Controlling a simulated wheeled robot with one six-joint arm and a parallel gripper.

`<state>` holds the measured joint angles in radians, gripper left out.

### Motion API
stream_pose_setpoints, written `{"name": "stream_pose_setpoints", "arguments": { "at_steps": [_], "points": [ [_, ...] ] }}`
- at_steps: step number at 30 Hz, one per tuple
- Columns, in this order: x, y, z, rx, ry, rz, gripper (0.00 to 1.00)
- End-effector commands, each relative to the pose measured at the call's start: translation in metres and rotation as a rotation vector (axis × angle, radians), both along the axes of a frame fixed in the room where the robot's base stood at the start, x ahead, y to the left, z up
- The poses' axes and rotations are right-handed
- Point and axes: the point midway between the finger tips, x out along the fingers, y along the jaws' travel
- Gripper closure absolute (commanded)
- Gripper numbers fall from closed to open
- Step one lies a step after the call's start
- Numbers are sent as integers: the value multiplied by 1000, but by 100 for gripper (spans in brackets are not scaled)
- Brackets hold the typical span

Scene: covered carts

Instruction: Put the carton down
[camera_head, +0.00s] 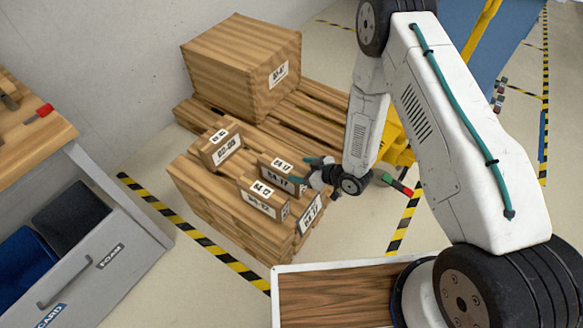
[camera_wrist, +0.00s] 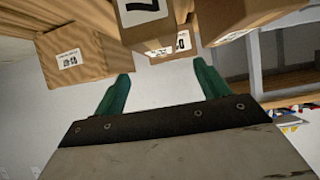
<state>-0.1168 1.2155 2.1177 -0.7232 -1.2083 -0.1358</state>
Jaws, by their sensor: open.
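Several small brown cartons with white labels stand on the wooden stack: one at the left (camera_head: 222,150), one at the front (camera_head: 262,200) and one behind it (camera_head: 277,172), nearest my gripper. My gripper (camera_head: 318,172) is at the right side of this group, with its green fingers beside the cartons. In the wrist view my gripper (camera_wrist: 163,74) has its fingers spread and nothing between them. Cartons, one of them central (camera_wrist: 145,22), show beyond the fingertips. I cannot tell which carton the task means, nor whether a finger touches one.
A large box (camera_head: 240,65) stands on the slatted pallet (camera_head: 315,105) at the back. A grey drawer unit (camera_head: 105,260) with dark and blue bins is at the left. A wood-topped tray (camera_head: 335,297) is in front. Striped tape and open floor lie between.

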Motion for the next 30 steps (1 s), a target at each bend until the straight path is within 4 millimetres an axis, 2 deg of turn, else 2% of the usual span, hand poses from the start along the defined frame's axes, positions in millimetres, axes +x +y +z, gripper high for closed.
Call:
{"name": "stream_pose_setpoints", "arguments": {
  "at_steps": [1, 6, 11, 17, 20, 23, 27, 30],
  "points": [
    [-5, -8, 6, 0, 2, -4, 26],
    [-20, -27, 18, 0, 0, -4, 26],
    [-26, -34, 23, 0, 0, -1, 26],
    [-25, -35, 26, -4, -1, -2, 26],
    [-14, -40, 37, -40, 0, -12, 26],
    [6, -51, 61, -116, 6, -41, 26],
    [35, -78, 111, -256, 38, -116, 26],
    [46, -100, 151, -344, 72, -186, 26]
  ]
}}
